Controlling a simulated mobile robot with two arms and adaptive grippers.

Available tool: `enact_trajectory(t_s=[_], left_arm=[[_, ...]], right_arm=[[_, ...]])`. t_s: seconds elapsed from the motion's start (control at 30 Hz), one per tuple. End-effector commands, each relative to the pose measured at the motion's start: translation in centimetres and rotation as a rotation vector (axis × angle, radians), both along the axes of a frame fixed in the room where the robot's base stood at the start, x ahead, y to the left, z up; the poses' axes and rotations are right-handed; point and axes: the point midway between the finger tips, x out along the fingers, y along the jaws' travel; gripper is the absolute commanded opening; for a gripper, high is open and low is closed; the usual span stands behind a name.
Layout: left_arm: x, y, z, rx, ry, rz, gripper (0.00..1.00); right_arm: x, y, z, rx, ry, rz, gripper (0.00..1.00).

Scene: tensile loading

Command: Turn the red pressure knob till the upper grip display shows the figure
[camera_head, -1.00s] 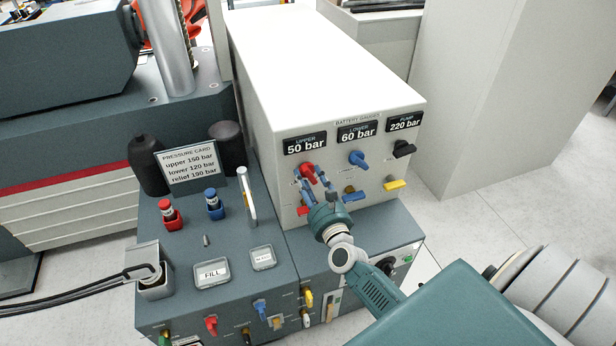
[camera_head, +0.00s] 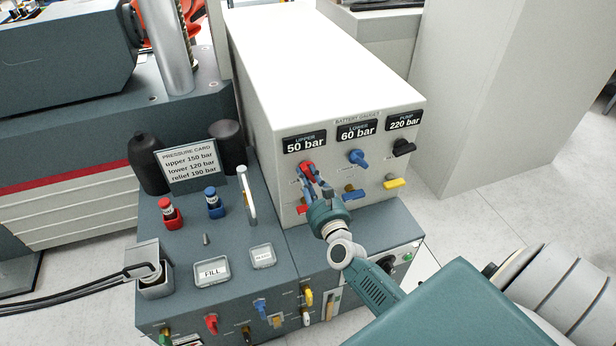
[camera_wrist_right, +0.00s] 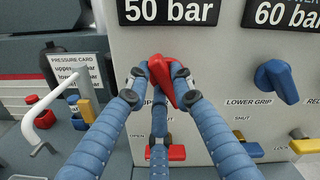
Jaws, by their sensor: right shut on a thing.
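The red pressure knob (camera_head: 306,168) is on the front of the white cabinet, under the upper display (camera_head: 305,144), which reads 50 bar. In the right wrist view the red knob (camera_wrist_right: 166,80) sits between the blue fingers of my right gripper (camera_wrist_right: 160,75), tilted with its end to the lower right. My right gripper (camera_head: 313,176) is shut on it. The upper display (camera_wrist_right: 172,10) also reads 50 bar there. The pressure card (camera_head: 188,165) reads upper 150 bar, lower 120 bar, relief 190 bar. My left gripper is not in view.
The blue lower knob (camera_head: 358,158) and black pump knob (camera_head: 403,148) are to the right, under displays of 60 and 220 bar. A red lever (camera_wrist_right: 160,152) is below the red knob. Blue (camera_head: 354,194) and yellow (camera_head: 395,184) levers are close by.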

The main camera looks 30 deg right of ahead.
Motion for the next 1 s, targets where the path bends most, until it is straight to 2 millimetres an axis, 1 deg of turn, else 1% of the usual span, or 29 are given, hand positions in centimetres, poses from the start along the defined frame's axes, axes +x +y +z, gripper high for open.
enact_trajectory(t_s=[0.27,1.0], left_arm=[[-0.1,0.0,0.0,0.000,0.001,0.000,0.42],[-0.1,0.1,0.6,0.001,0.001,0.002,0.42]], right_arm=[[0.0,0.1,-0.2,-0.183,0.045,-0.001,0.00],[0.0,0.2,-1.2,-0.867,0.212,0.001,0.00]])
